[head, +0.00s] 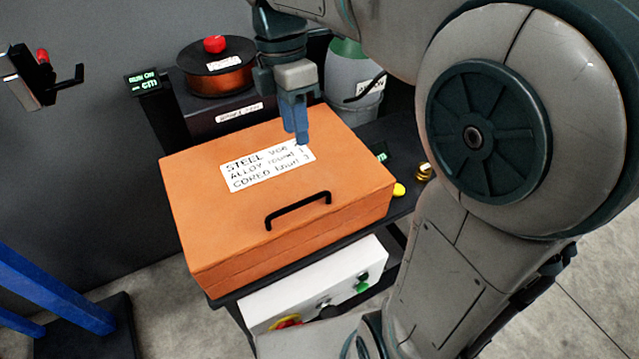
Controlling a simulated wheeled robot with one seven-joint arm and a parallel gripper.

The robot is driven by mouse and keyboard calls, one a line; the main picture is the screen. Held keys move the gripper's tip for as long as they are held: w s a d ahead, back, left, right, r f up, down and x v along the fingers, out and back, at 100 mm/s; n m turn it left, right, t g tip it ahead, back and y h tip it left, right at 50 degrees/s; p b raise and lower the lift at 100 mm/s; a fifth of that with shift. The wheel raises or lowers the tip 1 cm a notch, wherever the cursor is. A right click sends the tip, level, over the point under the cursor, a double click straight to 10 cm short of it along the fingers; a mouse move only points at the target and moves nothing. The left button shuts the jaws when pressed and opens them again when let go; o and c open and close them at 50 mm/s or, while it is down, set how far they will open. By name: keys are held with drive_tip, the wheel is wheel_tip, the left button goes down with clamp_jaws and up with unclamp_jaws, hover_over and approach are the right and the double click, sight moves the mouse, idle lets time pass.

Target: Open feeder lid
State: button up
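The orange feeder box has its lid (215,205) down flat, with a thin seam along the front side below the top. A black bar handle (297,207) stands near the lid's front edge. A white label (267,165) with printed lines about steel, alloy and cored wire lies on the lid. My gripper (301,141) points down over the lid's back right part, behind the handle and at the label's upper right corner. Its blue fingers overlap in this view, so their gap does not show. I cannot tell whether the fingertips touch the lid. The handle is clear of the gripper.
A copper wire spool (222,80) with a red knob stands behind the box, beside a grey bucket (354,95). A white control panel (315,290) sits below the box's front. Brass and yellow parts lie at its right. A blue post (50,285) stands at left.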

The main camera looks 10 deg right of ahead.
drive_tip(key=b, duration=0.1)
hover_over(306, 191)
drive_tip(key=s, duration=0.5)
drive_tip(key=f, duration=1.4)
drive_tip(key=shift+w+a, duration=0.15)
drive_tip(key=shift+a, duration=0.25)
